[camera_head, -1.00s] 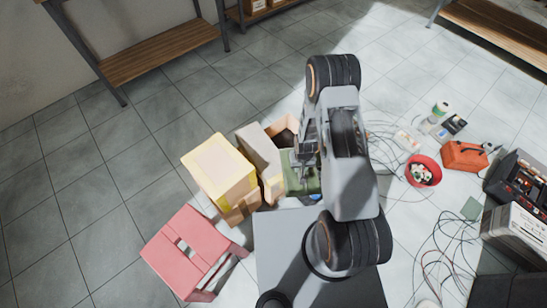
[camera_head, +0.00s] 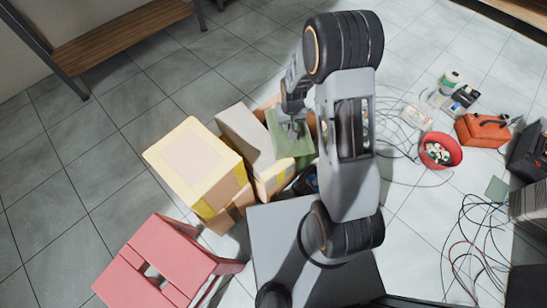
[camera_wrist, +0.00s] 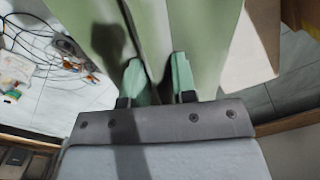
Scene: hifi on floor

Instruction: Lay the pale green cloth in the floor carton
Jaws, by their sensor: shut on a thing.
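The pale green cloth (camera_head: 290,148) hangs from my gripper (camera_head: 292,122) in the head view. In the wrist view the cloth (camera_wrist: 205,35) spreads in folds beyond the fingertips, and my gripper (camera_wrist: 157,78) is shut on it. The open floor carton (camera_head: 274,180) stands below, with its flaps spread and yellow tape on its near side. The cloth hangs over the carton's opening and hides much of it. I cannot tell whether the cloth's lower edge is inside. A beige carton panel (camera_wrist: 252,50) shows at the right of the wrist view.
A closed cardboard box (camera_head: 195,165) with yellow tape stands left of the carton. A red stool (camera_head: 165,262) is at the lower left. A red bowl (camera_head: 440,150), an orange case (camera_head: 482,130) and loose cables (camera_head: 470,235) lie to the right.

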